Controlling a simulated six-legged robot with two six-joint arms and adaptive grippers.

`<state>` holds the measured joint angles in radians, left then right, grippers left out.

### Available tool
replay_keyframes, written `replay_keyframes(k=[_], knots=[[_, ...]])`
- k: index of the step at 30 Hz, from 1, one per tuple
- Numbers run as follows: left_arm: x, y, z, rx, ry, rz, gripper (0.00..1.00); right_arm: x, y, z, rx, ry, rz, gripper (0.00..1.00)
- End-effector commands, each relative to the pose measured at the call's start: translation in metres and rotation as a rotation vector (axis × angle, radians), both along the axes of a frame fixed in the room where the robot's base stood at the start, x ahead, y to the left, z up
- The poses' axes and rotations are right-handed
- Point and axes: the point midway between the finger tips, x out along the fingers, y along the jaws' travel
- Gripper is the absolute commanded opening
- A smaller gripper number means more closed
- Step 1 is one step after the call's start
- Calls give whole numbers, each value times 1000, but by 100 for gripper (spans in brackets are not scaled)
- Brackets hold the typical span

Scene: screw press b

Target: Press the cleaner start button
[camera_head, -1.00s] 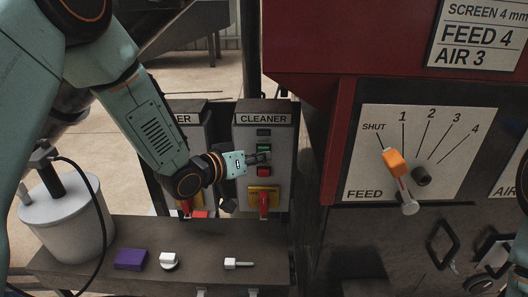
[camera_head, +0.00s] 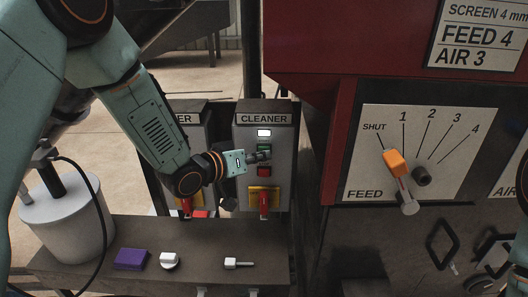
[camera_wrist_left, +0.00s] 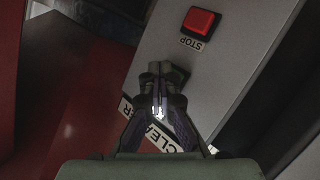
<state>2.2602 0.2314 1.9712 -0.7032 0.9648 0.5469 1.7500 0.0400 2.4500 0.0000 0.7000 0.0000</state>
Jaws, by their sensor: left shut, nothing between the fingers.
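The grey cleaner box (camera_head: 281,150) stands at the middle, with a CLEANER label at its top. Its small indicator window (camera_head: 264,133) is lit white. The green start button (camera_head: 264,144) is below the window, partly hidden by my left gripper (camera_head: 265,155). The red stop button (camera_head: 264,171) is under it; in the left wrist view the stop button (camera_wrist_left: 200,21) is clear of the fingers. My left gripper is shut and empty, its tips at the green button; in the left wrist view the fingertips (camera_wrist_left: 162,70) cover most of it. I cannot tell whether they touch it.
A yellow plate with a red switch (camera_head: 264,203) is low on the cleaner box. A second box is behind my left arm. The bench (camera_head: 200,256) holds a purple block (camera_head: 131,259) and small white parts. A feed lever (camera_head: 396,162) is at right.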

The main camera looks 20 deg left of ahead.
Motion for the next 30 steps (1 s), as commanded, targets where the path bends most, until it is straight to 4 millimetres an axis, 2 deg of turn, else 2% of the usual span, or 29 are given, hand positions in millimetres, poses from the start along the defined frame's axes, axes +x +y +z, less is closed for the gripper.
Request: replay_keyframes(k=[10, 21, 30], knots=[[-15, -4, 0, 0, 0, 0, 0, 0, 0, 3, 0, 0, 0, 40], [-18, -5, 0, 0, 0, 0, 0, 0, 0, 3, 0, 0, 0, 40], [-41, -12, 0, -1, 1, 0, 0, 0, 0, 6, 0, 0, 0, 40]])
